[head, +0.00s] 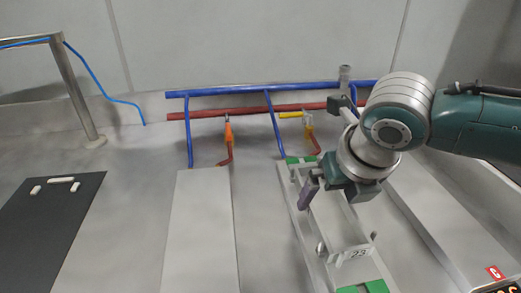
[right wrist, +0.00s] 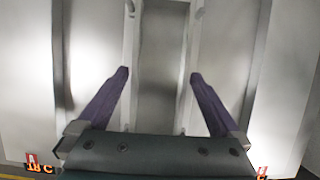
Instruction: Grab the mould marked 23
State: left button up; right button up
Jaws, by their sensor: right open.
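The mould marked 23 is a long light grey frame with raised rails and a small number plate (head: 357,252) near its front end. Green blocks sit at its far and near ends. My right gripper (head: 312,195) is over the far half of the mould, with one purple finger showing in the head view; the other is hidden. In the right wrist view my right gripper (right wrist: 159,75) is open and empty, its two purple fingers spread over the mould's rails (right wrist: 190,45). I cannot tell whether they touch the mould. My left gripper is not in view.
A flat grey panel (head: 204,235) lies left of the mould. A dark mat (head: 50,235) and a metal railing (head: 72,85) are at the left. A red sign (head: 495,272) marks the right.

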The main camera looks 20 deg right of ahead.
grip_shut()
jog(key=shift+w+r, duration=0.1)
dwell(0.8)
